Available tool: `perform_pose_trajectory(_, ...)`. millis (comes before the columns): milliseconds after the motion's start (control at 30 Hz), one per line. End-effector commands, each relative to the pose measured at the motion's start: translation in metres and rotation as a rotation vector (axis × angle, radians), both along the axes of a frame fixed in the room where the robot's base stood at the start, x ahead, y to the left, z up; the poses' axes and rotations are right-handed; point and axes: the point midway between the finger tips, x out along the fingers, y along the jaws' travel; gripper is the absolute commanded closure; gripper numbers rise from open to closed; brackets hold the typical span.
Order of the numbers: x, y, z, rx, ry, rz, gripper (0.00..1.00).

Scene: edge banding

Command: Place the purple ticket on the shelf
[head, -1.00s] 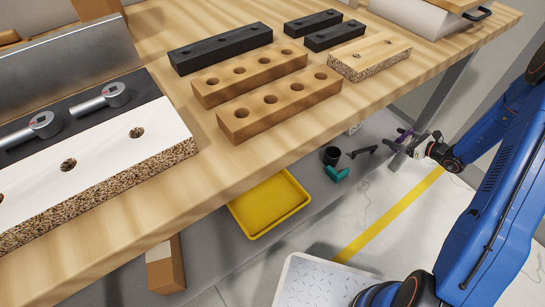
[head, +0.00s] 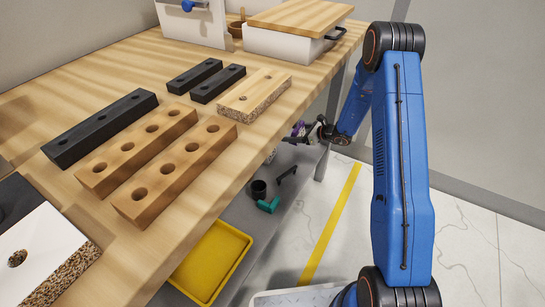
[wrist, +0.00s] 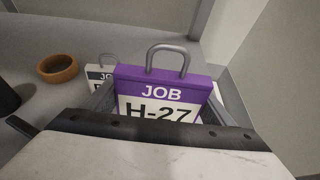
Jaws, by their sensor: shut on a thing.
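The purple ticket (wrist: 160,85) reads "JOB H-27" and has a grey metal loop on top. In the wrist view it stands upright between the fingers of my gripper (wrist: 165,104), which is shut on it. In the head view my gripper (head: 312,130) is low beside the right table leg, with a bit of purple (head: 298,128) at its tip. The grey lower shelf (head: 232,200) lies under the workbench. It also shows in the wrist view (wrist: 38,40), beyond the ticket. I cannot tell whether the ticket touches it.
A pale ticket (wrist: 98,74) with a loop is partly hidden behind the purple one. A black cup (head: 258,189), a teal piece (head: 268,204) and a yellow tray (head: 212,262) are below the workbench (head: 225,135).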

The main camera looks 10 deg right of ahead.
Motion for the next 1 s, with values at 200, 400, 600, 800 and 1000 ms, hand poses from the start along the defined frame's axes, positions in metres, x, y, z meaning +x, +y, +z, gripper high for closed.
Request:
perform_pose_trajectory(200, 0.0, 0.0, -0.038, 0.001, 0.002, 0.0, 0.47)
perform_pose_trajectory(400, 0.0, 0.0, -0.051, 0.0, 0.001, 0.0, 0.47)
perform_pose_trajectory(600, 0.0, 0.0, -0.071, 0.0, 0.002, -0.001, 0.47)
perform_pose_trajectory(800, 0.0, 0.0, -0.088, 0.0, 0.0, 0.0, 0.47)
perform_pose_trajectory(1000, 0.0, 0.0, -0.088, 0.0, 0.0, 0.0, 0.47)
